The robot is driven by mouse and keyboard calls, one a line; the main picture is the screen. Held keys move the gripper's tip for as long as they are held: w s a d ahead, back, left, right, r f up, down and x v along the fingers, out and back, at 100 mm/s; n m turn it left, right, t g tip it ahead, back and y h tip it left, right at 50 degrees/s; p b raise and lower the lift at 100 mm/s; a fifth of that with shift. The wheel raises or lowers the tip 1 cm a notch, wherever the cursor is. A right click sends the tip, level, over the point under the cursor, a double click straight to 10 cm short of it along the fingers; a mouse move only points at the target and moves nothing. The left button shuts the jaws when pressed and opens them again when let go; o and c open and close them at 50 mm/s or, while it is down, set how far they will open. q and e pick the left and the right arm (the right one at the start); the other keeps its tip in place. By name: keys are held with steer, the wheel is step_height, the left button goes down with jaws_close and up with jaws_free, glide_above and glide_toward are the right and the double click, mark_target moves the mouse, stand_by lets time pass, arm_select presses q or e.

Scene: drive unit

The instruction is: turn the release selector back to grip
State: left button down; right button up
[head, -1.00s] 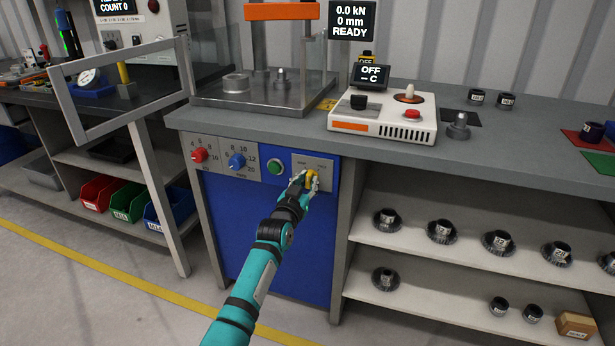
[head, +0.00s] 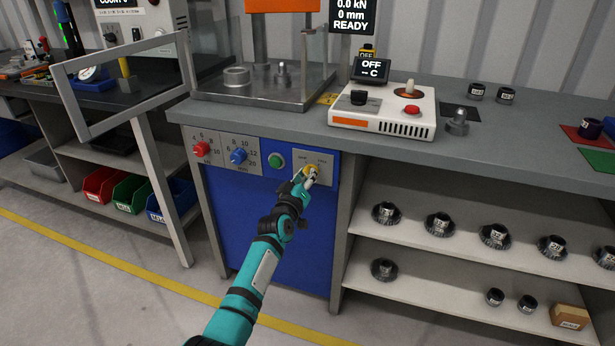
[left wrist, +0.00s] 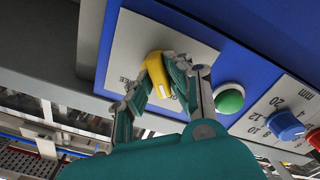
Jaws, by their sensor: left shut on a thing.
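The release selector (left wrist: 155,72) is a yellow knob on a light grey plate (left wrist: 115,60) on the blue front panel. It also shows in the head view as a small yellow spot (head: 311,168) at the panel's right end. My left gripper (head: 307,175) reaches up to it from below. In the left wrist view my left gripper (left wrist: 160,82) has its two fingers closed on either side of the knob. The fingers hide part of the knob, and the plate's lettering is too small or covered to read fully. My right gripper is not in view.
A green button (head: 276,160), a blue dial (head: 238,157) and a red dial (head: 201,148) sit left of the selector. The worktop edge (head: 400,150) overhangs just above. A shelf (head: 400,240) with several toothed parts stands to the right.

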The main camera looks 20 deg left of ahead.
arm_select(q)
steer(key=shift+f, duration=0.1)
stand_by(0.4)
steer(key=c, duration=1.3)
jaws_free()
steer(key=s, duration=1.2)
steer(key=shift+a, duration=0.25)
